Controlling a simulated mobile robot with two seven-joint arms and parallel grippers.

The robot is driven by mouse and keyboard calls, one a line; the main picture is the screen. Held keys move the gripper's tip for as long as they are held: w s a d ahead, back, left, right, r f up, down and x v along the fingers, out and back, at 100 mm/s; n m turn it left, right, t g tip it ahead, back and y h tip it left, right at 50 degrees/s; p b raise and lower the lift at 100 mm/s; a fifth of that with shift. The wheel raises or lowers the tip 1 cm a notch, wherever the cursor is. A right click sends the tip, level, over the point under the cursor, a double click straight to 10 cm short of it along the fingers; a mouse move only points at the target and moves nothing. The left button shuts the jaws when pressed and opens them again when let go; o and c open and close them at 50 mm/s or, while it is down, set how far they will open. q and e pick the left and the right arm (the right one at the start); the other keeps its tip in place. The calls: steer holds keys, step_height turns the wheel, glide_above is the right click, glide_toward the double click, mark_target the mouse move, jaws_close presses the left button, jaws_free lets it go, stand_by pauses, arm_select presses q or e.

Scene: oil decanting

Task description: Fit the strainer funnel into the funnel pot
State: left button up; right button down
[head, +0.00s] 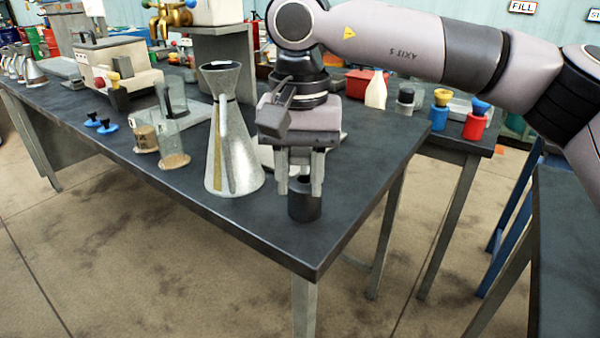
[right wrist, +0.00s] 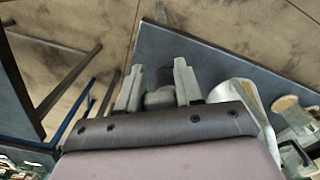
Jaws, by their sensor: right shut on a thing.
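My right gripper (head: 300,188) points down over the front right of the dark table and is shut on a small grey piece, probably the strainer funnel, mostly hidden by the fingers. In the right wrist view this grey rounded piece (right wrist: 160,98) sits between the two fingers. A dark cylindrical pot (head: 304,208), probably the funnel pot, stands upright directly below and between the fingertips. The fingers overlap its rim in the picture, so I cannot tell whether the held piece is inside it or above it. My left gripper is not in view.
A tall metal cone-shaped can (head: 232,160) with a flared mouth stands close left of the gripper. Clear vessels with brown contents (head: 174,160) and blue knobs (head: 106,126) are further left. The table's front right corner (head: 318,262) is bare. Bottles (head: 475,124) stand on another table.

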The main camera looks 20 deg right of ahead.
stand_by(0.5)
steer(key=shift+f, duration=0.1)
steer(key=shift+f+b, duration=1.1)
steer(key=shift+f, duration=0.75)
steer(key=c, duration=0.7)
jaws_free()
steer(key=shift+o, duration=0.2)
